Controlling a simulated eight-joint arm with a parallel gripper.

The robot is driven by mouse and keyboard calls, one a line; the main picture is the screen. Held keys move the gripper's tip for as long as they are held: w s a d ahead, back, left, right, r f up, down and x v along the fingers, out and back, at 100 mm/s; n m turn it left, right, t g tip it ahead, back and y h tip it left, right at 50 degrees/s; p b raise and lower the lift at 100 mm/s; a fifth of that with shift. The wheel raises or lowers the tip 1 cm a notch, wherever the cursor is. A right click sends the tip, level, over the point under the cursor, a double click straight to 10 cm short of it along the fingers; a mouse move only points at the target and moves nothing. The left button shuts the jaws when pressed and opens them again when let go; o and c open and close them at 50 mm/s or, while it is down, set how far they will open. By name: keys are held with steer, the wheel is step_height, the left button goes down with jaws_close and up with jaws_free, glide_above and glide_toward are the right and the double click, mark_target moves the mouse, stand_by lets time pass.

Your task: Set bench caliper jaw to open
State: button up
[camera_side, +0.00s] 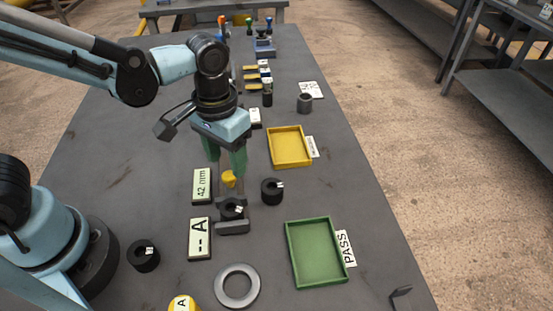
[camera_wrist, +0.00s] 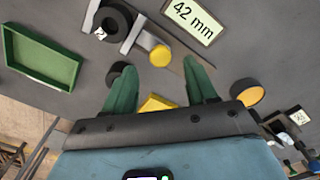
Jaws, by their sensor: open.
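The bench caliper (camera_side: 232,228) is a grey metal slide with jaws and a yellow knob (camera_side: 229,179), lying on the dark table. A black ring (camera_side: 232,209) with a white label lies between its jaws; the contact is hard to tell. In the wrist view the caliper jaw (camera_wrist: 133,33) stands beside the ring (camera_wrist: 114,19), and the knob (camera_wrist: 160,56) shows between my fingertips. My gripper (camera_side: 226,166), with green fingers, is open and empty, pointing down just above the knob. It also shows in the wrist view (camera_wrist: 156,64).
A sign (camera_side: 202,186) reads 42 mm; another (camera_side: 199,241) reads "--A". Black rings stand at right (camera_side: 272,191) and left (camera_side: 143,256). A green PASS tray (camera_side: 318,252) and a yellow tray (camera_side: 290,147) are empty. A grey flat ring (camera_side: 237,270) lies in front.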

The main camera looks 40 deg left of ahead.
mark_target(229, 175)
steer(key=shift+f, duration=1.9)
jaws_close()
